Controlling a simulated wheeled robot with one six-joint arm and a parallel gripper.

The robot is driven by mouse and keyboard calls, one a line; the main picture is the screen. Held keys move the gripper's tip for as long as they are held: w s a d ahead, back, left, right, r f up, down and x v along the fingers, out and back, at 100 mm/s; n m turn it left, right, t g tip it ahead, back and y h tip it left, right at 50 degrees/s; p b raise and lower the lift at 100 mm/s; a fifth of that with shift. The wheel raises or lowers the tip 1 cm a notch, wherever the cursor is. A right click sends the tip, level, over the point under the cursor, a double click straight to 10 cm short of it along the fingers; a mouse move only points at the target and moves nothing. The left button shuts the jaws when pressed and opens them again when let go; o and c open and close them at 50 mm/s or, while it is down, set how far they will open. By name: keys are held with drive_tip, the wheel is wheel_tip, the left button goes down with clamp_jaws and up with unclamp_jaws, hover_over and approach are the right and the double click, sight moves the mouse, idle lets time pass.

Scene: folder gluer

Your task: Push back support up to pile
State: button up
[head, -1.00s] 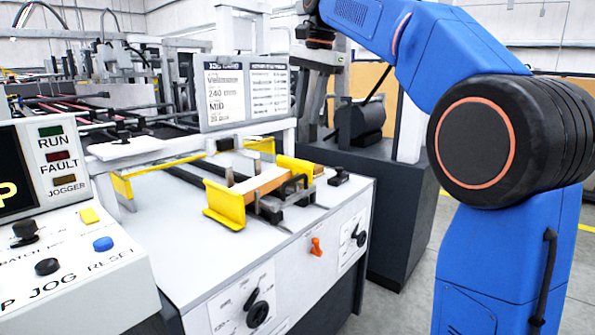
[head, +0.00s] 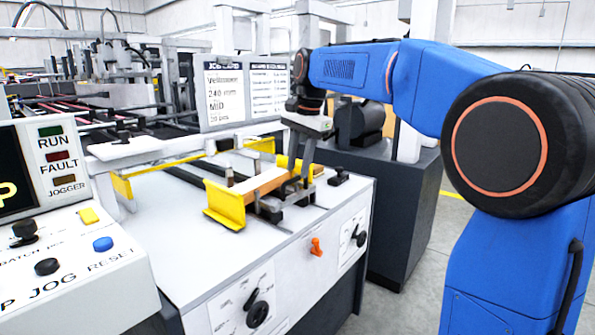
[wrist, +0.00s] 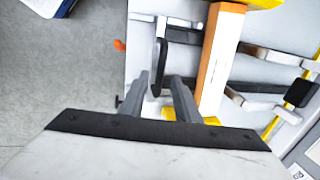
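The back support is an orange and pale crossbar (head: 262,186) on dark rails on the white table; it also shows in the wrist view (wrist: 221,62). A dark upright handle (wrist: 160,62) stands on its near side. My gripper (head: 304,178) is over the handle, pointing down. In the wrist view my gripper (wrist: 160,78) has its two fingers apart, with the handle appearing between their tips. I cannot tell whether they touch it. In the head view the gripper hides much of the handle. I cannot make out a pile clearly.
An orange knob (head: 316,246) is on the table's front panel. A small black block (head: 339,177) sits on the table right of my gripper.

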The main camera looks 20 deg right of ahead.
drive_tip(key=shift+w+a+f, duration=0.1)
drive_tip(key=shift+w+f, duration=0.05)
drive_tip(key=shift+f, duration=0.85)
clamp_jaws()
drive_tip(key=w+a, duration=0.4)
drive_tip(key=w, duration=0.2)
drive_tip(key=shift+w+a, duration=0.25)
drive_tip(key=shift+a, duration=0.1)
unclamp_jaws()
wheel_tip(320, 180, up, 17)
drive_tip(key=s+d, duration=0.2)
drive_tip(key=shift+s, duration=0.4)
